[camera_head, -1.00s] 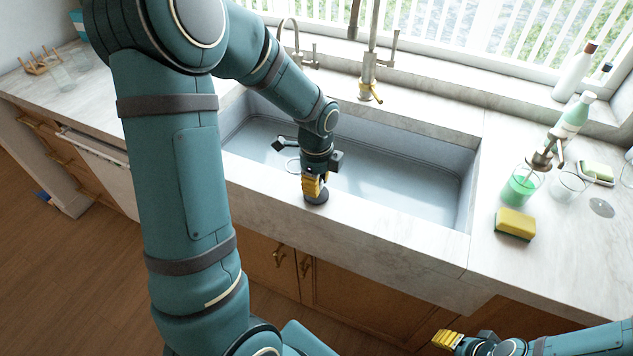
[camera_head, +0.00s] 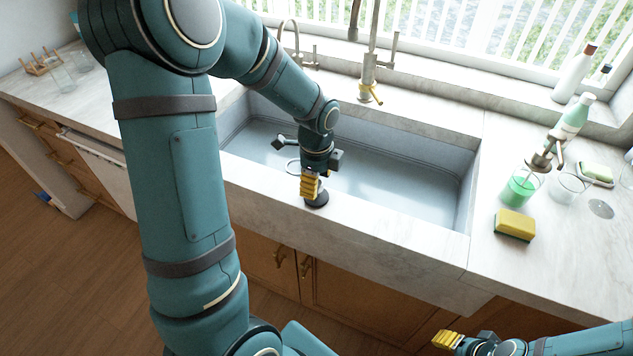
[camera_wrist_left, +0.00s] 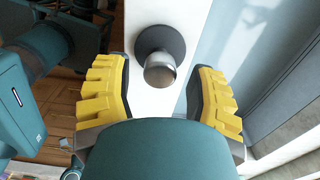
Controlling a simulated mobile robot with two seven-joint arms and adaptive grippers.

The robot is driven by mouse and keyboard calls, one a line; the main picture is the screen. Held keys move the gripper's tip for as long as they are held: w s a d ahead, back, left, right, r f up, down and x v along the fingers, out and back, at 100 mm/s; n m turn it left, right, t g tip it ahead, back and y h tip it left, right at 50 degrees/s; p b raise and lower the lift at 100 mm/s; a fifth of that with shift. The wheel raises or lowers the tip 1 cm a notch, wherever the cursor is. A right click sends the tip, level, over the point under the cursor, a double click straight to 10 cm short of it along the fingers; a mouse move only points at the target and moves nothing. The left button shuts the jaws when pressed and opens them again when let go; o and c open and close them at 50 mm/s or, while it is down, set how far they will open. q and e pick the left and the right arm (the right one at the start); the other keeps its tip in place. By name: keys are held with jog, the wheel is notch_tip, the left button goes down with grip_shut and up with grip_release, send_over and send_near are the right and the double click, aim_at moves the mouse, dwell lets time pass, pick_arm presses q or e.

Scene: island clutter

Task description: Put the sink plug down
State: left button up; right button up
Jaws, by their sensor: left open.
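The sink plug (camera_head: 318,200), a dark round disc, rests on the pale front rim of the sink. In the left wrist view the plug (camera_wrist_left: 161,43) shows its metal knob standing up from the disc. My left gripper (camera_head: 311,186) is just above the rim at the plug and hides part of it in the head view. In the left wrist view my left gripper (camera_wrist_left: 163,90) is open, with one yellow finger on each side of the knob and gaps between. My right gripper (camera_head: 447,340) is low at the bottom right, away from the sink; its fingers are too small to judge.
The empty sink basin (camera_head: 400,185) lies behind the rim, with the faucet (camera_head: 368,75) at its back. The rim right of the plug is clear.

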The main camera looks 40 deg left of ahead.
pick_arm(q)
notch_tip(320, 180, up, 11)
jog(key=p, duration=0.1)
jog(key=shift+r+p, duration=0.2)
jog(key=shift+p, duration=0.2)
pick_arm(e)
jog(key=shift+w+d+r, duration=0.1)
jog(key=shift+w+r, duration=0.1)
jog(key=shift+r, duration=0.3)
jog(key=shift+w+r, duration=0.15)
jog(key=shift+r, duration=0.35)
